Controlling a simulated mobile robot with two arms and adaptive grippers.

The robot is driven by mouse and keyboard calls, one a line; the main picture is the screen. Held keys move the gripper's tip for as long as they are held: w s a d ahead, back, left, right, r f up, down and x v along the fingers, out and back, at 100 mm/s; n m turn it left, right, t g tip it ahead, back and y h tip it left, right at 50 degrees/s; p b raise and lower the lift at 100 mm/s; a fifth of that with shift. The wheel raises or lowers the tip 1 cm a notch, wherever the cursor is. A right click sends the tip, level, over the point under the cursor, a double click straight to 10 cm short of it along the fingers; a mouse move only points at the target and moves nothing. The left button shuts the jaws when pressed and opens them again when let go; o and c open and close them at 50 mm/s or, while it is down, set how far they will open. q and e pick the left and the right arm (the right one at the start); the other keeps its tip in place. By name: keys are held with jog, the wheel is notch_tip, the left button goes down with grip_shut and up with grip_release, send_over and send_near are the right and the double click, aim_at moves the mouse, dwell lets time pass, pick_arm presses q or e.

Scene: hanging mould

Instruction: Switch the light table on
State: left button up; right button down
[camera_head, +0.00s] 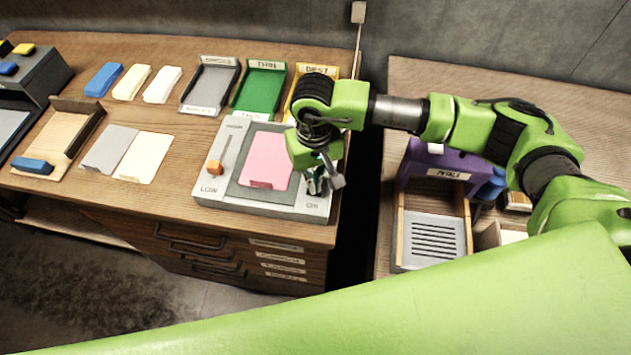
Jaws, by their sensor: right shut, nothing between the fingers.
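The light table (212,189) is a grey box near the front right corner of the wooden desk. A pink sheet (266,160) lies on its dark panel. An orange slider knob (214,167) sits low in a slot on its left, near the word LOW. A label that looks like ON is at its lower right corner. No glow shows on the panel. My right gripper (323,183) points down over the right side of the light table, just above that label. It is shut and empty. It hides whatever switch is there, and I cannot tell whether it touches. My left gripper is out of view.
Grey, green and yellow trays (262,86) stand behind the light table. Coloured blocks and pale sheets (144,157) lie to its left. A dark gap separates the desk from the right table (424,80), which holds a purple-topped wooden box (402,222).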

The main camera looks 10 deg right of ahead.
jog(key=shift+f+b, duration=0.3)
jog(key=shift+f, duration=0.05)
jog(key=shift+w+r+p, duration=0.1)
jog(key=shift+r+p, duration=0.3)
jog(key=shift+r, duration=0.75)
jog(key=shift+r+p, duration=0.6)
jog(key=shift+r, duration=1.8)
